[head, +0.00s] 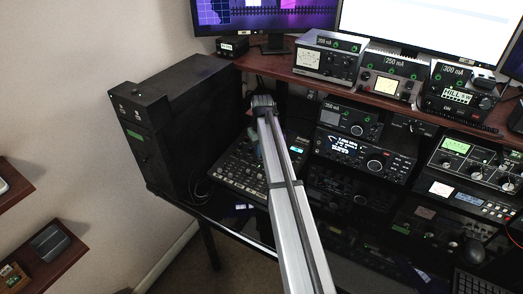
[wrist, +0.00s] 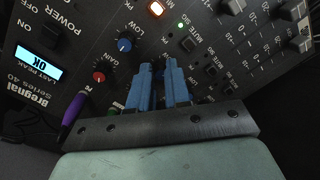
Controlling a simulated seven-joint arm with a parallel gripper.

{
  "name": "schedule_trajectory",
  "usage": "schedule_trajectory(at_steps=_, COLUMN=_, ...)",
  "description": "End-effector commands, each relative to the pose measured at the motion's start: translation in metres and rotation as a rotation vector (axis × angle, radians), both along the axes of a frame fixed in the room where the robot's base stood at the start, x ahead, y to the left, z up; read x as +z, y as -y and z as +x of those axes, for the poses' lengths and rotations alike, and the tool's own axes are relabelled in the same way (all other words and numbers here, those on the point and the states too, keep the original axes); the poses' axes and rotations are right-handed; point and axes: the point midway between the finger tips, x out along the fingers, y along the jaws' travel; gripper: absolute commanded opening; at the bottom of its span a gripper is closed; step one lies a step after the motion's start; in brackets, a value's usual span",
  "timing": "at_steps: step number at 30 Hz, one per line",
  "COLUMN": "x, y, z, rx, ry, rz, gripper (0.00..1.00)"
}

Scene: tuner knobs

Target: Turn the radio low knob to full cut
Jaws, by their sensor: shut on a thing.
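In the wrist view the blue fingers of my gripper (wrist: 160,85) point down at a dark mixer panel (wrist: 75,20). They are closed around a small knob, which the fingers mostly hide; its label and pointer cannot be read. A blue knob (wrist: 125,45) stands free just to the left of the fingers, and a red knob (wrist: 99,77) beside the "GAIN" lettering stands further left. In the head view the mixer (head: 240,180) lies on the desk, and my arm hides much of it and the gripper.
A purple-topped part (wrist: 72,110) stands left of the fingers. Mute buttons (wrist: 187,43) and sliders (wrist: 300,43) lie to the right. A black tower (head: 190,110) stands left of the mixer, and stacked radios (head: 365,155) stand right. A wooden shelf (head: 385,98) runs above.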

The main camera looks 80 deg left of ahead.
Motion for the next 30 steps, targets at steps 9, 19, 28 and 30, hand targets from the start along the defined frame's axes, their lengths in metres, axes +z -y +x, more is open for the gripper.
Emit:
schedule_trajectory(at_steps=9, x=0.0000, y=-0.0004, z=-0.0001, rx=0.086, ry=0.007, rz=-0.005, gripper=0.00)
schedule_trajectory(at_steps=19, x=0.0000, y=-0.0004, z=-0.0002, rx=0.095, ry=0.006, rz=-0.006, gripper=0.00)
schedule_trajectory(at_steps=28, x=0.0000, y=-0.0003, z=-0.0002, rx=0.094, ry=0.006, rz=-0.006, gripper=0.34)
schedule_trajectory(at_steps=30, x=0.0000, y=-0.0003, z=-0.0002, rx=0.094, ry=0.006, rz=-0.006, gripper=0.40)
